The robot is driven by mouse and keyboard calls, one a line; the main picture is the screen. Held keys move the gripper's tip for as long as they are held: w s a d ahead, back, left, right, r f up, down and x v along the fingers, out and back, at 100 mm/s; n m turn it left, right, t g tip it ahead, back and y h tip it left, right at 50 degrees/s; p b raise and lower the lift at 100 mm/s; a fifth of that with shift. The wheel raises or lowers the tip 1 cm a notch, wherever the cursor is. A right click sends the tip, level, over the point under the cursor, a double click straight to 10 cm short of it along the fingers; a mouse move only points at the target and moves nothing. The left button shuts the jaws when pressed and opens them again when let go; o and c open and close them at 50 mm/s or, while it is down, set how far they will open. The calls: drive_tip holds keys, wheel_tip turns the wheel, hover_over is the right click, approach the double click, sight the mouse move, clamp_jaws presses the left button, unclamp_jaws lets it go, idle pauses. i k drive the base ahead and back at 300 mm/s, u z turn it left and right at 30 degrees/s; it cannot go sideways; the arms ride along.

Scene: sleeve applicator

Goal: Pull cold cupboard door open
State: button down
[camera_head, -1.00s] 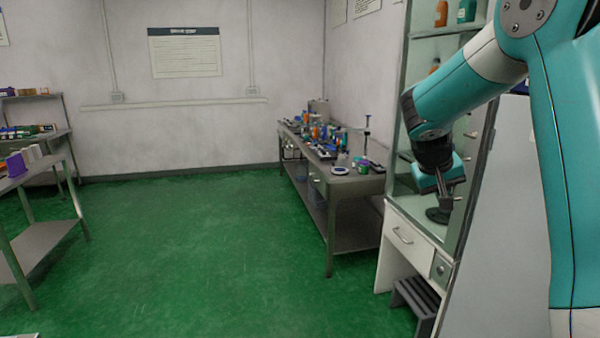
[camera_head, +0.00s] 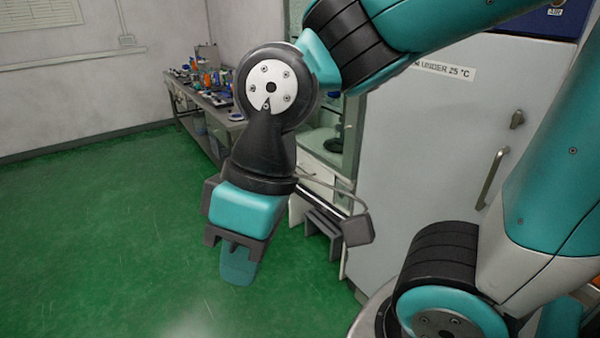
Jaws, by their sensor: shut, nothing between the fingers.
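The cold cupboard is a tall pale cabinet whose door (camera_head: 420,150) fills the right half of the view. It carries a label ending "UNDER 25 °C". Its upright bar handle (camera_head: 492,178) is at the door's right side, with a small dark lock knob (camera_head: 517,118) above it. The door looks shut. My gripper (camera_head: 237,243) hangs pointing down at left of centre, in front of the green floor. It is shut and empty, well left of the handle and apart from the door. My arm hides the door's upper left and parts of its right side.
A grey step stool (camera_head: 322,225) and a white drawer unit stand left of the cupboard, partly behind my gripper. A workbench (camera_head: 222,112) with bottles runs along the back wall. A blue box (camera_head: 545,20) sits above the cupboard. The green floor at left is clear.

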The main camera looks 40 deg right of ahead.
sight(439, 144)
drive_tip(key=z, duration=2.15)
drive_tip(key=k, duration=0.3)
drive_tip(key=z, duration=0.65)
drive_tip(key=i, duration=0.25)
drive_tip(key=u, duration=0.15)
